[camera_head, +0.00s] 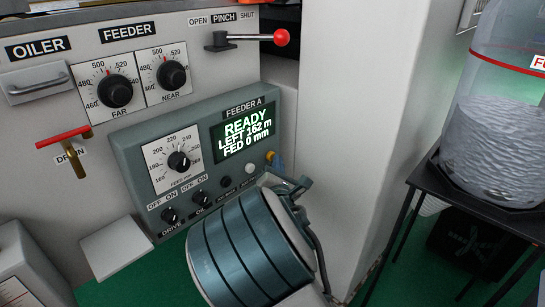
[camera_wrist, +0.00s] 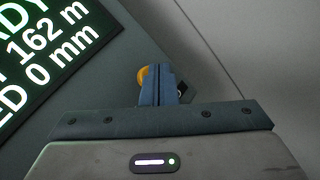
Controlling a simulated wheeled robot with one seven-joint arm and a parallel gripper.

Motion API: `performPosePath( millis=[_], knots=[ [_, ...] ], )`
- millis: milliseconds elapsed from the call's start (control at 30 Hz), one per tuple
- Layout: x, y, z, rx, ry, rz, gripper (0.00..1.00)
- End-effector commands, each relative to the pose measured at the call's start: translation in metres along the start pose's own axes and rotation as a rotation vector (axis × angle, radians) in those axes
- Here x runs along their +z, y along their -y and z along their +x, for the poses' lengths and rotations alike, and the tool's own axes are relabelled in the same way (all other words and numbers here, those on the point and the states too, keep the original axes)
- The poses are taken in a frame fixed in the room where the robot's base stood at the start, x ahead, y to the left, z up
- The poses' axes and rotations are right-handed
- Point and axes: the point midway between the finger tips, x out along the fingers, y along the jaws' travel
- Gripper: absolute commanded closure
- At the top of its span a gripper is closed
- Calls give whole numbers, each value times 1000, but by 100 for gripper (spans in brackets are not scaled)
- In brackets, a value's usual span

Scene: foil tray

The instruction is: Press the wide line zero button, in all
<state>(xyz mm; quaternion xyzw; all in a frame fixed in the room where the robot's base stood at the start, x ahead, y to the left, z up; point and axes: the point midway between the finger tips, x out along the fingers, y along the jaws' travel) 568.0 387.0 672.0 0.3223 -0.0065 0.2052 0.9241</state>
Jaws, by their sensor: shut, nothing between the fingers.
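The grey-green FEEDER A panel (camera_head: 135,150) has a screen (camera_head: 243,131) reading READY, LEFT 162 m, FED 0 mm. Below the screen are a dark button (camera_head: 225,182), a white button (camera_head: 250,169) and a yellow-orange button (camera_head: 270,156). Their small labels are too small or hidden to read, so I cannot tell which is the wide line zero button. My gripper (camera_head: 277,165) is shut and empty beside the yellow button. In the wrist view my shut fingers (camera_wrist: 160,88) partly cover the yellow button (camera_wrist: 143,76); contact cannot be told.
The panel also carries a large dial (camera_head: 179,161) and DRIVE (camera_head: 169,215) and OIL (camera_head: 200,197) switches. FAR and NEAR dials, a red-knobbed PINCH lever (camera_head: 281,37) and a red-handled DRAIN valve (camera_head: 63,137) are around it. A clear vessel (camera_head: 505,110) stands at right.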

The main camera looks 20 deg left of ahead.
Motion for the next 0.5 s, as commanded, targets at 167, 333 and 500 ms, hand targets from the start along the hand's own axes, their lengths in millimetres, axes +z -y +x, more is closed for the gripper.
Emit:
performPosePath(
  millis=[167,333,500],
  knots=[
    [5,4,-7,0,-1,1,100],
    [5,5,-8,0,0,1,100],
    [6,6,-8,0,0,1,100]
  ],
)
